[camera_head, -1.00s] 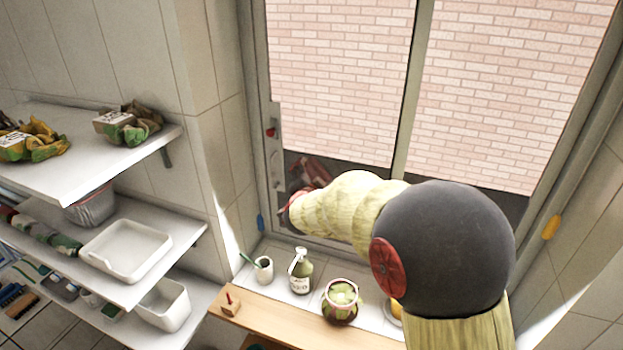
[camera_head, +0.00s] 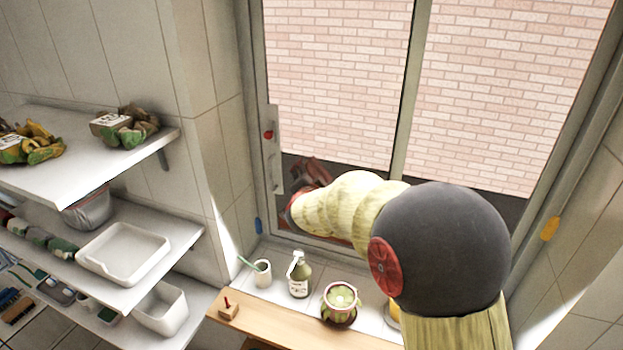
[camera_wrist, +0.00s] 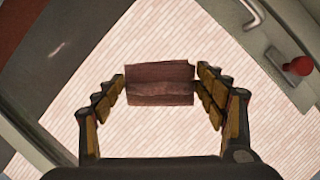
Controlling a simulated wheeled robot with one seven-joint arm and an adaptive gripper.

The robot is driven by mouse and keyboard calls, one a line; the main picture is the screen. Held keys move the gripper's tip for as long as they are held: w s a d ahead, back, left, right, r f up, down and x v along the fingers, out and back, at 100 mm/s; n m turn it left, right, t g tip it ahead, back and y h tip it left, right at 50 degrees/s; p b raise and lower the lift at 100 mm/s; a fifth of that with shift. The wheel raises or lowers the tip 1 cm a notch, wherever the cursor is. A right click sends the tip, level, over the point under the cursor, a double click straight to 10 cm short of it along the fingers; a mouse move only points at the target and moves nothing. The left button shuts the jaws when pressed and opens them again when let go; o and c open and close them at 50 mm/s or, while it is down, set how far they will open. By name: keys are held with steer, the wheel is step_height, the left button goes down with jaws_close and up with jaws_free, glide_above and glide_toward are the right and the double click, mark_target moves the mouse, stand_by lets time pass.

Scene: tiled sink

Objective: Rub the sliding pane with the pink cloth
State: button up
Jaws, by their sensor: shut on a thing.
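The sliding pane (camera_head: 340,75) is the left glass pane of the window, with a pale upright handle (camera_head: 272,165) and a red knob (camera_head: 268,134) at its left edge. My gripper (camera_wrist: 160,84) is shut on the pink cloth (camera_wrist: 160,92), which looks a dull brownish pink and folded between the fingertips. In the head view my gripper is low in front of the pane, partly hidden by my arm, and the cloth cannot be clearly told there. In the wrist view the pane lies behind the cloth. I cannot tell whether cloth and glass touch.
On the sill below my arm stand a cup with a green-handled brush (camera_head: 263,274), a pump bottle (camera_head: 299,276) and a jar (camera_head: 341,302). A wooden ledge (camera_head: 275,327) runs in front. Shelves (camera_head: 100,165) with trays fill the left. The upper glass area is unobstructed.

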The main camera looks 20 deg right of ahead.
mark_target(323, 177)
steer(key=shift+s+d+b, duration=1.1)
steer(key=shift+s+d, duration=0.25)
steer(key=shift+w+a+r, duration=0.15)
steer(key=shift+w+a, duration=0.1)
steer(key=shift+w+a+p, duration=1.1)
steer(key=shift+w+a, duration=0.15)
steer(key=s+a, duration=0.4)
steer(key=shift+s+f+p, duration=0.15)
steer(key=shift+f+p, duration=0.05)
steer(key=shift+p, duration=0.25)
steer(key=shift+s+a, duration=0.1)
steer(key=shift+a, duration=0.1)
steer(key=shift+s+a+p, duration=0.3)
steer(key=shift+s+a, duration=0.65)
